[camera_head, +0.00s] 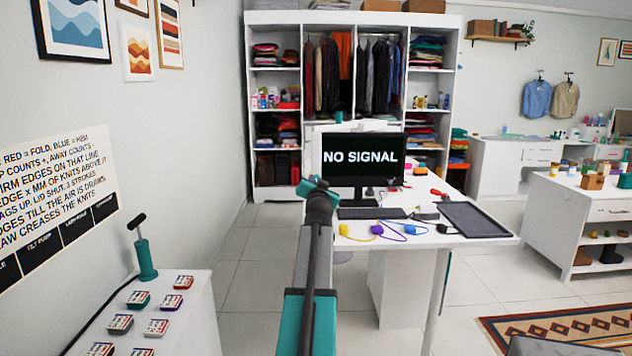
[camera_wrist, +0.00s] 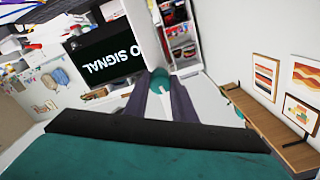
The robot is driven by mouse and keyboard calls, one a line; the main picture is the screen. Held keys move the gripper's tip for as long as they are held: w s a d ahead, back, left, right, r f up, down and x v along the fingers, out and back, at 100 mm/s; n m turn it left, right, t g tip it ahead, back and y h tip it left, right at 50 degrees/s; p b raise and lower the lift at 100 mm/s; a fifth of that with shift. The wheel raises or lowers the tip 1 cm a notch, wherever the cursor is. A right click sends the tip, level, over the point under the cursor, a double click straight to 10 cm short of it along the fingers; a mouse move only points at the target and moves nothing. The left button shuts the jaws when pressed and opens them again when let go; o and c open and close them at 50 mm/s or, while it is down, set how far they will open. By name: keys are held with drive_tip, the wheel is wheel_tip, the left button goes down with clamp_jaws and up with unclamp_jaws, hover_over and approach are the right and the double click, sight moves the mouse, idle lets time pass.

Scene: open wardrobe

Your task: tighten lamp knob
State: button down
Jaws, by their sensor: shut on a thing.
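My gripper (camera_head: 318,194) is at the left end of the desk, in front of the monitor's left edge. In the wrist view my gripper (camera_wrist: 160,90) has its two grey fingers shut on a small teal piece (camera_wrist: 158,78), which seems to be the lamp knob. A teal part (camera_head: 305,187) also shows just left of my gripper in the head view. The rest of the lamp is hidden or cannot be made out. How tight the knob is cannot be told.
The monitor (camera_head: 362,160) reads "NO SIGNAL" close beside my gripper. The white desk (camera_head: 400,235) holds a keyboard, coloured corded items and a dark tray (camera_head: 474,219). A wardrobe (camera_head: 350,20) stands behind. A white cabinet (camera_head: 190,335) with small packs and a teal pump (camera_head: 145,258) is at left.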

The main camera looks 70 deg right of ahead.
drive_tip(key=shift+m+p, duration=1.9)
drive_tip(key=shift+m, duration=0.1)
drive_tip(key=shift+m+p, duration=1.9)
drive_tip(key=shift+m, duration=0.3)
drive_tip(key=shift+m+p, duration=0.5)
drive_tip(key=shift+m, duration=0.2)
drive_tip(key=shift+m+p, duration=1.95)
drive_tip(key=shift+m, duration=1.65)
drive_tip(key=c, duration=1.4)
unclamp_jaws()
